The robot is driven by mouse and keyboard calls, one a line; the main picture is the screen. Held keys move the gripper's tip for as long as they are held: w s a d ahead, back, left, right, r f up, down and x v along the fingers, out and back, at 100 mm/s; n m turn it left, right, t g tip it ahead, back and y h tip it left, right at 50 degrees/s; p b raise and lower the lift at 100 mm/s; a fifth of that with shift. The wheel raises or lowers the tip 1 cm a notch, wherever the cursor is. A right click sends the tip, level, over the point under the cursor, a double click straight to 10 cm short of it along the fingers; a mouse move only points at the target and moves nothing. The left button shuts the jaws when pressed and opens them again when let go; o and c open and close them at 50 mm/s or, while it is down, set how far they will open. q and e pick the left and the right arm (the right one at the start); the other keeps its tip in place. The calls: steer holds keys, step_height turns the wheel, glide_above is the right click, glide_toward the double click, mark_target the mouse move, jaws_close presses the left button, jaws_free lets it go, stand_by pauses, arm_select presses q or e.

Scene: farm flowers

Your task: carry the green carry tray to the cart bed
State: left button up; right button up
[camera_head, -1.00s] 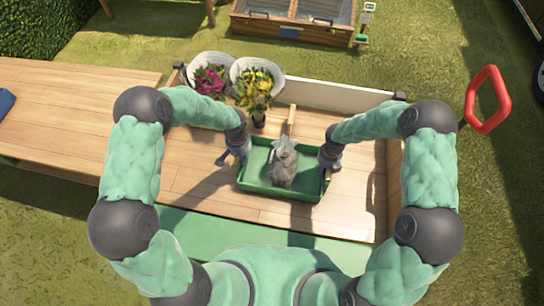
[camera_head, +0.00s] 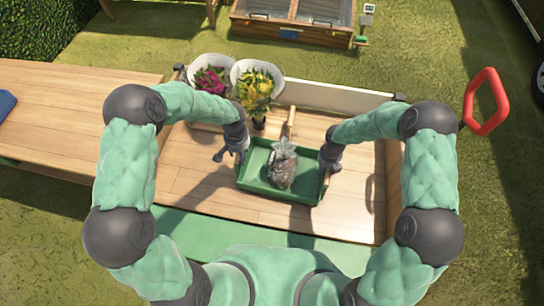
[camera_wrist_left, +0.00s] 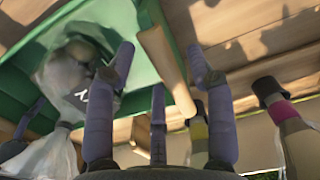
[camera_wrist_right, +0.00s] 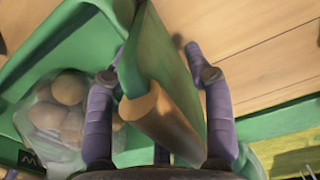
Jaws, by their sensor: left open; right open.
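The green carry tray (camera_head: 262,190) is on the wooden cart bed (camera_head: 215,192), near its middle. It holds a clear bag (camera_head: 283,170) of round brown things, which show better in the right wrist view (camera_wrist_right: 68,90). My left gripper (camera_head: 230,156) is open at the tray's left end. In the left wrist view, the wooden handle (camera_wrist_left: 163,65) lies between its spread fingers. My right gripper (camera_head: 328,165) is open at the right end. In the right wrist view, its fingers stand either side of the other wooden handle (camera_wrist_right: 160,120). Whether fingers touch the handles is unclear.
Pink flowers (camera_head: 210,80) and yellow flowers (camera_head: 254,88) in white wraps stand behind the tray's left side. A white board (camera_head: 340,97) edges the back. A wooden table (camera_head: 70,120) adjoins at left. The bed's front left is clear.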

arm_select(q)
step_height(320, 180, up, 8)
steer(key=shift+r, duration=0.15)
arm_select(e)
step_height(320, 180, up, 12)
stand_by(0.5)
arm_select(q)
steer(key=shift+s, duration=0.1)
arm_select(e)
steer(key=shift+s+f, duration=0.1)
stand_by(0.4)
